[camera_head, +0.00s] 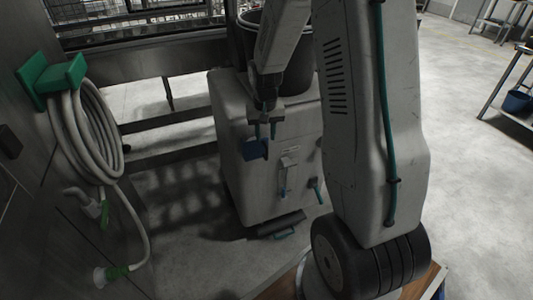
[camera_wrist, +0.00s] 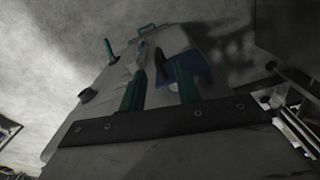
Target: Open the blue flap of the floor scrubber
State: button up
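The floor scrubber (camera_head: 232,150) is a pale grey, boxy machine standing on the floor in the middle of the head view. Its blue flap (camera_head: 254,149) is a small panel on the upper front face; it also shows in the wrist view (camera_wrist: 203,68), partly hidden behind one finger. My gripper (camera_head: 265,134) points down in front of this face, close to the flap. In the wrist view its two green fingers (camera_wrist: 160,72) stand apart with nothing clearly held between them. Whether a finger touches the flap cannot be told.
A dark bucket-like tub (camera_head: 297,75) sits on top of the scrubber. A coiled pale hose (camera_head: 85,130) hangs on a green holder (camera_head: 52,80) at the left wall. A metal frame stands behind. Open floor lies to the right.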

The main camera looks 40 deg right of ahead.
aim_at(267, 147)
jog(key=shift+w+d+f, duration=0.1)
jog(key=shift+d+f, duration=0.1)
jog(key=shift+f, duration=0.3)
jog(key=shift+d+f, duration=0.15)
jog(key=shift+f, duration=0.35)
notch_tip(267, 147, down, 7)
jog(key=shift+f, duration=0.1)
grip_shut()
